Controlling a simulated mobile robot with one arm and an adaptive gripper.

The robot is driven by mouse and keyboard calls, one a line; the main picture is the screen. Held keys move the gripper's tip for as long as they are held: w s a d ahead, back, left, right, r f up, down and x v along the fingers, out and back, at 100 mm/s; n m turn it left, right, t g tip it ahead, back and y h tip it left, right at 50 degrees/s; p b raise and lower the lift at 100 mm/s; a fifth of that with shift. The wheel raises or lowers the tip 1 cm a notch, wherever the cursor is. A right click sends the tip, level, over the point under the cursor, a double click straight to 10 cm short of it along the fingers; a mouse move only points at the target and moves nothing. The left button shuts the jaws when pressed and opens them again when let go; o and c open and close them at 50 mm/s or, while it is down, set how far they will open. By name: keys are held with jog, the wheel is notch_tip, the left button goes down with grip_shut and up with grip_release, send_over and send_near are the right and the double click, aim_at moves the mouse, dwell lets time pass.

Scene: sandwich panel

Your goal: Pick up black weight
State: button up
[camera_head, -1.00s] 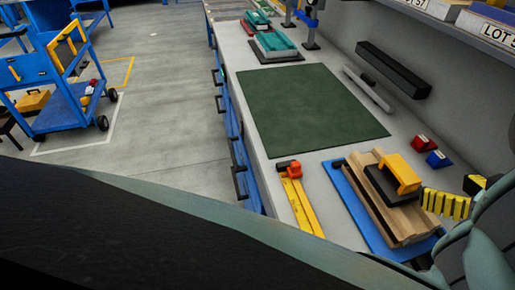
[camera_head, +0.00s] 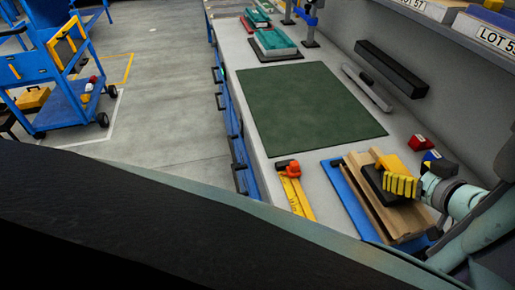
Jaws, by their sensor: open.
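The black weight (camera_head: 373,181) is a dark block with a yellow handle (camera_head: 390,162) on top. It lies on a light wooden panel (camera_head: 362,201) that sits on a blue board (camera_head: 340,184). My gripper (camera_head: 402,187), with yellow ribbed fingers, is open at the weight's right side, close to the handle. The fingers hide part of the weight. I cannot tell whether they touch the handle or stand around it.
A red block (camera_head: 420,143) and a partly hidden blue block (camera_head: 432,156) lie just beyond my gripper. A yellow clamp-like tool (camera_head: 297,195) lies left of the board. A green mat (camera_head: 305,108) covers the bench middle. A shelf with labelled boxes (camera_head: 485,35) overhangs at the upper right.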

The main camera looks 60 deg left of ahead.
jog(key=shift+x, duration=1.45)
jog(key=shift+s, duration=0.15)
jog(key=shift+c, duration=0.3)
jog(key=c, duration=1.2)
jog(key=shift+r, duration=0.2)
jog(key=shift+c, duration=0.6)
